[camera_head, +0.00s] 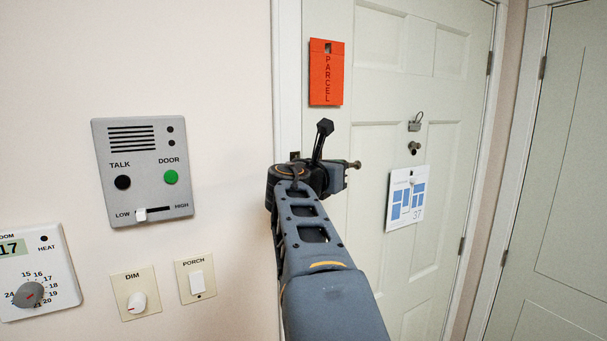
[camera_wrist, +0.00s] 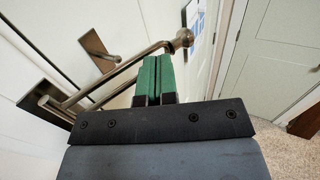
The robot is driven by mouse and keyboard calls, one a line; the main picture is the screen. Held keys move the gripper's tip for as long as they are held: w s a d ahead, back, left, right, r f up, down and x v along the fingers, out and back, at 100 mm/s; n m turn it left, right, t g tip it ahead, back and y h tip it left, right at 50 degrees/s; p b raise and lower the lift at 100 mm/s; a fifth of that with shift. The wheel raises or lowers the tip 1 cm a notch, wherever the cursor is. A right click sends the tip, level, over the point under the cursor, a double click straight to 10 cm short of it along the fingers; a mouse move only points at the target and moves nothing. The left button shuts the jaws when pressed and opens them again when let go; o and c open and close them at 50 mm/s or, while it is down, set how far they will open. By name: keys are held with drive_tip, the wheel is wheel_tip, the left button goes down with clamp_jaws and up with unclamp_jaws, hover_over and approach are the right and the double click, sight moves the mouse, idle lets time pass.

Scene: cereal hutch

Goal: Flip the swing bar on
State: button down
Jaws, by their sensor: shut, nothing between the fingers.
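The swing bar (camera_wrist: 120,72) is a bronze double rod with a ball at its end. In the wrist view it runs from a dark bracket (camera_wrist: 42,103) at left up to the ball near top middle. In the head view its ball end (camera_head: 355,164) shows just right of my wrist; the rest is mostly hidden behind my arm. My gripper (camera_wrist: 152,62) has green fingers, shut together with nothing between them. The fingertips overlap the bar just below its ball end; I cannot tell if they touch. A bronze plate with a short post (camera_wrist: 97,45) lies beyond the bar.
The white door (camera_head: 375,130) carries a small padlock-like fitting (camera_head: 414,126) and a hanging calendar sheet (camera_head: 393,212). A red parcel tag (camera_head: 326,85) hangs above my wrist. The left wall holds an intercom (camera_head: 143,195), a thermostat (camera_head: 58,262), a dimmer (camera_head: 118,281) and a porch switch (camera_head: 196,280).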

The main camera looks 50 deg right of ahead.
drive_tip(key=shift+w+d+p, duration=0.3)
drive_tip(key=shift+w+d, duration=0.7)
drive_tip(key=shift+d, duration=0.25)
drive_tip(key=shift+w, duration=0.1)
drive_tip(key=s+a+b, duration=0.2)
drive_tip(key=s+a, duration=0.3)
drive_tip(key=s, duration=0.8)
drive_tip(key=shift+a, duration=0.15)
